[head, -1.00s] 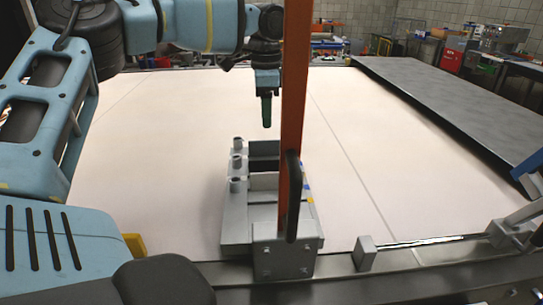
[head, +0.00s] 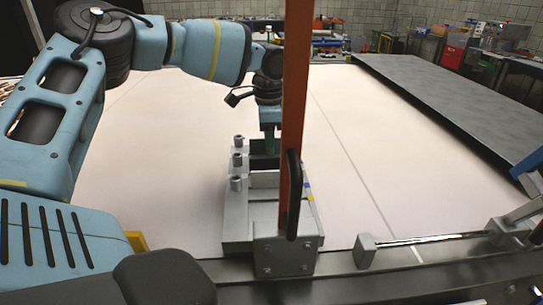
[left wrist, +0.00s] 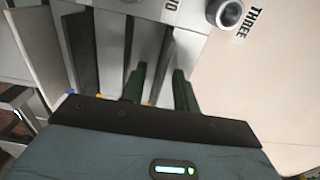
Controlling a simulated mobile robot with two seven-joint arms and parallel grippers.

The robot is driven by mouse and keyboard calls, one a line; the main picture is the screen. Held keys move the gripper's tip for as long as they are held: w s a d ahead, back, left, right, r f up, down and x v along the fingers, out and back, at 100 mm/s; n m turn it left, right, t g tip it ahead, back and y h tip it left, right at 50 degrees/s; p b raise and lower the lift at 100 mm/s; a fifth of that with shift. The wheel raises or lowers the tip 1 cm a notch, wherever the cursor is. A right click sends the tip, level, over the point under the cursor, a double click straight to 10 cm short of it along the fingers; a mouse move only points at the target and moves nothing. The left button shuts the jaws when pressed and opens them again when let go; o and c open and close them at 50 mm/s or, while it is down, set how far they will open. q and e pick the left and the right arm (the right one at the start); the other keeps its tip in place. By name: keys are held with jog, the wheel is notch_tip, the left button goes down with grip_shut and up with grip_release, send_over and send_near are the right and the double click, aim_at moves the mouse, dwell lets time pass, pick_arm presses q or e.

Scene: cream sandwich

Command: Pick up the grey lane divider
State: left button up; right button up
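The grey lane dividers stand upright in a grey fixture (head: 237,215) on the pale table. One divider plate (head: 264,180) shows in the head view, partly behind an orange post. In the left wrist view several upright grey plates fan out, one light grey (left wrist: 38,50) at the left. My left gripper (head: 271,147) points down over the far end of the fixture. In the left wrist view its green fingers (left wrist: 158,82) are apart, and a thin grey divider edge (left wrist: 161,62) appears between them. I cannot tell whether they touch it. My right gripper is not in view.
The orange post (head: 295,100) with a black handle (head: 293,195) rises in front of the fixture. A dark slab (head: 450,105) lies at right. The pale table (head: 170,130) is otherwise largely clear.

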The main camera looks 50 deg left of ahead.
pick_arm(q)
grip_shut()
jog(key=shift+r, duration=0.1)
notch_tip(320, 180, up, 10)
jog(key=shift+r, duration=0.1)
dwell(0.6)
